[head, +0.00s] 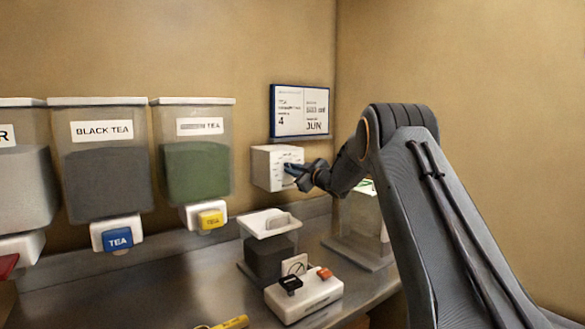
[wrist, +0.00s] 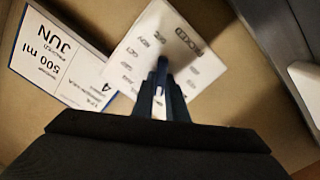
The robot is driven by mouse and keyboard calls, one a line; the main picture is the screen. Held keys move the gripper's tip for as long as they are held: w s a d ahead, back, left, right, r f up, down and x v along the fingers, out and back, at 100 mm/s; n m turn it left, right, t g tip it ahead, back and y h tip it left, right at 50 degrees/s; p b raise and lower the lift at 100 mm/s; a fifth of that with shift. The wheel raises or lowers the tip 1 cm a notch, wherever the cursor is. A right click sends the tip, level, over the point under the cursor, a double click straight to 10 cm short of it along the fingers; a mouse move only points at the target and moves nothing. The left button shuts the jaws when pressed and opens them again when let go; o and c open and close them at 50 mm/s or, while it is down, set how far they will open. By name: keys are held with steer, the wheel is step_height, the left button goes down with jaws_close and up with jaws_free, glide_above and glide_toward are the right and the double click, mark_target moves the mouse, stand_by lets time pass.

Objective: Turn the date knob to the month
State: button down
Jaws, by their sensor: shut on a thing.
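The white dial box (head: 264,168) is fixed to the back wall below the notice board, with small month marks around its face. It also shows in the wrist view (wrist: 135,57), tilted, with its printed labels upside down. My gripper (head: 290,169) is at the front of the box, shut on the date knob; in the wrist view its dark fingers (wrist: 161,68) reach over the face. The fingers mostly hide the knob, and I cannot read which month it points to. The blue-framed board (head: 302,97) reads "4" and "JUN"; it shows upside down in the wrist view (wrist: 62,62).
Several wall dispensers hang at the left, including black tea (head: 105,165) and a green one (head: 195,160). A clear lidded container (head: 268,250) and a white block with black and orange parts (head: 303,297) stand on the metal counter below my gripper.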

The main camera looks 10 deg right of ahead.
steer(key=shift+d+m+p, duration=0.1)
steer(key=shift+m+p, duration=0.65)
steer(key=shift+m, duration=1.15)
steer(key=shift+f, duration=0.1)
steer(key=c, duration=1.8)
jaws_free()
steer(key=shift+o, duration=0.2)
steer(key=b+v, duration=0.2)
steer(key=v, duration=0.5)
steer(key=shift+s, duration=0.35)
